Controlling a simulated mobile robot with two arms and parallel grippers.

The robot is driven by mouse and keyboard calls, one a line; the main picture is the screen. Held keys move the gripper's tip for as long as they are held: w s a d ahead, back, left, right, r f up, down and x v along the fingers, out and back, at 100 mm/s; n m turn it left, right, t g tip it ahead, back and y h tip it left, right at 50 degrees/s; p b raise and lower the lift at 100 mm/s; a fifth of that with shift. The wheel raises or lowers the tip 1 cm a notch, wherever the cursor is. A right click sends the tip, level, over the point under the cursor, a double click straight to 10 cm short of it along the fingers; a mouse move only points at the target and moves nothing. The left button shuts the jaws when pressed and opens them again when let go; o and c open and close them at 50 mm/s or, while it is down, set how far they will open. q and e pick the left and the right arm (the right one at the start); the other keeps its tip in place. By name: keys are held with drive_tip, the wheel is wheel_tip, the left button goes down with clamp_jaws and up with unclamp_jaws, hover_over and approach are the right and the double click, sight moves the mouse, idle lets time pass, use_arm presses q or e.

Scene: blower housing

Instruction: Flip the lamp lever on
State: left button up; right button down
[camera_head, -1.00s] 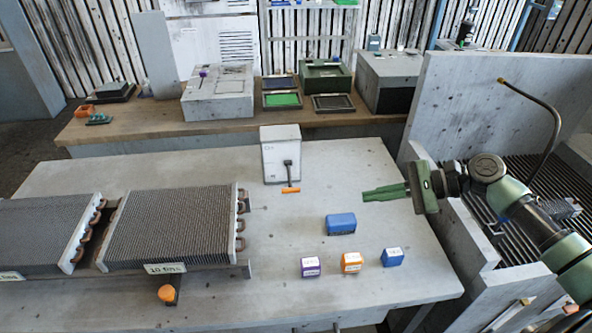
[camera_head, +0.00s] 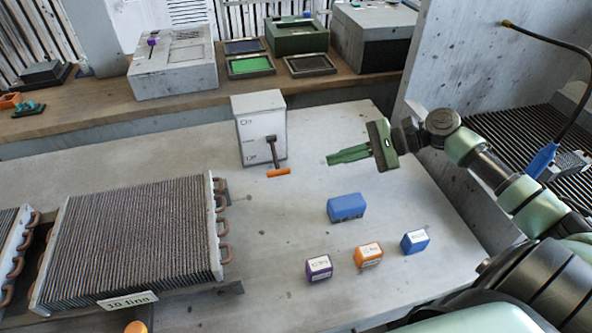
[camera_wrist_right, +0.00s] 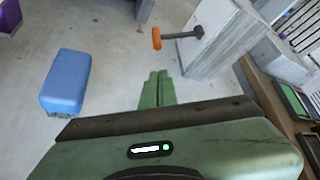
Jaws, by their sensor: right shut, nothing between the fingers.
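The lamp lever (camera_head: 271,151) is a dark rod with an orange grip (camera_head: 278,173) on the front of a white box (camera_head: 262,114). The rod slants out and downward from the box. My right gripper (camera_head: 329,158) is shut and empty, to the right of the lever, with its green fingers pointing left and a clear gap to the grip. In the right wrist view the lever's orange grip (camera_wrist_right: 156,38) lies just beyond my closed fingertips (camera_wrist_right: 158,74), apart from them. The box (camera_wrist_right: 225,38) stands at the right there. My left gripper is not in view.
A blue case (camera_head: 346,207) lies on the grey table, with small purple (camera_head: 319,268), orange (camera_head: 368,255) and blue (camera_head: 415,241) blocks nearer. A finned radiator (camera_head: 135,240) fills the left. A grey partition (camera_head: 470,60) stands at the right. The table between gripper and box is clear.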

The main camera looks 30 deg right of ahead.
sight(300, 180)
drive_tip(key=shift+s+r, duration=0.1)
drive_tip(key=shift+s, duration=0.05)
drive_tip(key=shift+a, duration=0.1)
drive_tip(key=p+x, duration=0.1)
drive_tip(key=x, duration=0.9)
